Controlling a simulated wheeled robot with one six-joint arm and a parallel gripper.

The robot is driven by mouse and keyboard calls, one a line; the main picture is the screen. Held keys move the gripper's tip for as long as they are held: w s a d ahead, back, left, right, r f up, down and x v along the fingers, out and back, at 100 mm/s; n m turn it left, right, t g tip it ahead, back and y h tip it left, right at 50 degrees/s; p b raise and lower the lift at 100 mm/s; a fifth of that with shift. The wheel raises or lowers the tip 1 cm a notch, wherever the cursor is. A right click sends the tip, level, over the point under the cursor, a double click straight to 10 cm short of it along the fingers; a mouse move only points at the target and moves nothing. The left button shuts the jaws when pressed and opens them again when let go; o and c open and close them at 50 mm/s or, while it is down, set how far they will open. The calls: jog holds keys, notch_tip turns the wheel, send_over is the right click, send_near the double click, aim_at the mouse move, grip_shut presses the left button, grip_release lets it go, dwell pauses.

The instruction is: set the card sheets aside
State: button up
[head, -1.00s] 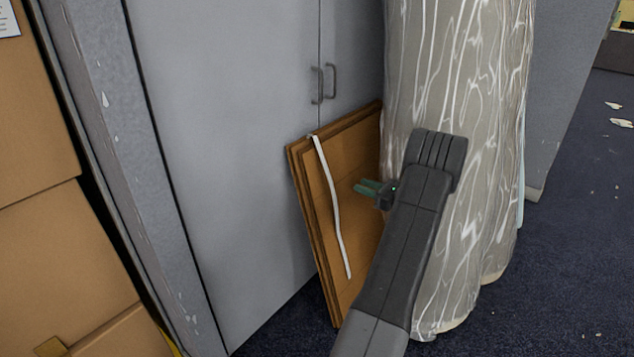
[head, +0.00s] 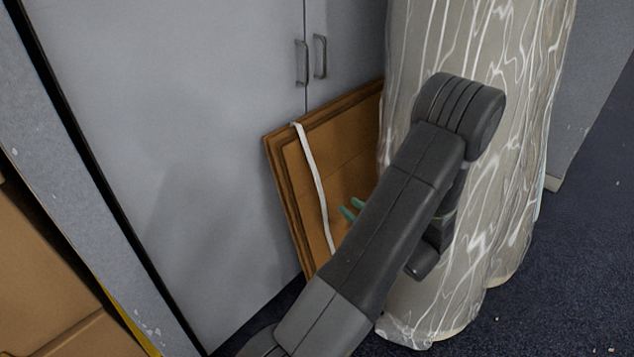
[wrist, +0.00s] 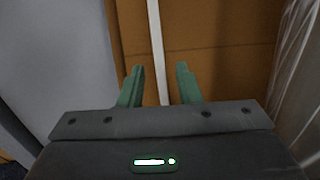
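The card sheets (head: 345,165) are brown and stand tilted as a stack against the grey cabinet, beside the cloth-draped table. A white strap (head: 312,170) runs down their front face. My gripper (head: 348,210) is in front of the sheets, to the right of the strap, partly hidden behind my arm. In the wrist view, my gripper (wrist: 160,82) is open, its two green fingers apart. The white strap (wrist: 156,45) shows between the fingers, with the brown sheets (wrist: 210,60) behind. I cannot tell whether the fingers touch the sheets. The lower right of the stack is hidden by my arm.
The grey cabinet (head: 180,130) with two door handles stands behind the sheets. The patterned tablecloth (head: 425,40) hangs close on the right. Cardboard boxes (head: 45,280) stand at the left. Dark carpet (head: 560,270) is clear at the far right.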

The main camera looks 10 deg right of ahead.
aim_at(323, 196)
jog(key=b+x, duration=0.1)
jog(key=x, duration=1.1)
jog(key=shift+w+b, duration=0.15)
jog(key=shift+b, duration=0.2)
jog(key=shift+c, duration=0.4)
grip_shut()
